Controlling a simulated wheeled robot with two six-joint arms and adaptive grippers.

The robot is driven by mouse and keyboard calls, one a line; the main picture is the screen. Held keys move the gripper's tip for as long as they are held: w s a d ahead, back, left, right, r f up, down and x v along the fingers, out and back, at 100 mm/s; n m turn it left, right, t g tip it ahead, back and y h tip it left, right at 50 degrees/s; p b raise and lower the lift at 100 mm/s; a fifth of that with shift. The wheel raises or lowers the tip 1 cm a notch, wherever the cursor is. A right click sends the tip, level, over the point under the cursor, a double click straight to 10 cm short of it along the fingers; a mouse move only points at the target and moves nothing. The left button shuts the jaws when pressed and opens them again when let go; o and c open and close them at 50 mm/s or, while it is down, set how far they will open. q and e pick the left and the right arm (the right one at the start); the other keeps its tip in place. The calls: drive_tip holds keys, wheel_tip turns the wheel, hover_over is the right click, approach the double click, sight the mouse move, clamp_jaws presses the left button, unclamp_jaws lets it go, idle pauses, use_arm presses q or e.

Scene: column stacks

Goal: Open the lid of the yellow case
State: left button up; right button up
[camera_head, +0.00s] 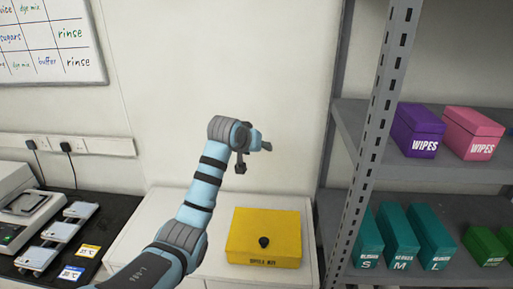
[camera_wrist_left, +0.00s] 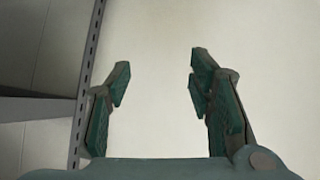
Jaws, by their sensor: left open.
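The yellow case (camera_head: 284,228) sits on the white cabinet top, with its lid closed. A dark round knob (camera_head: 263,242) stands on it near the front. My left arm comes in from the left, and my left gripper (camera_head: 254,155) is above and slightly left of the case, apart from it. In the left wrist view the fingers of my left gripper (camera_wrist_left: 157,82) are spread open with nothing between them. The case does not show in the wrist view. My right gripper is not in view.
A grey metal shelf post (camera_head: 374,140) stands right of the case. The shelves hold a purple wipes box (camera_head: 415,130), a pink wipes box (camera_head: 474,133) and several teal boxes (camera_head: 398,236). A dark bench with instruments (camera_head: 28,200) is on the left. White cabinet top (camera_head: 222,207) around the case is clear.

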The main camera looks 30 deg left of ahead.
use_arm(q)
drive_tip(key=v, duration=1.2)
drive_tip(key=shift+w, duration=0.1)
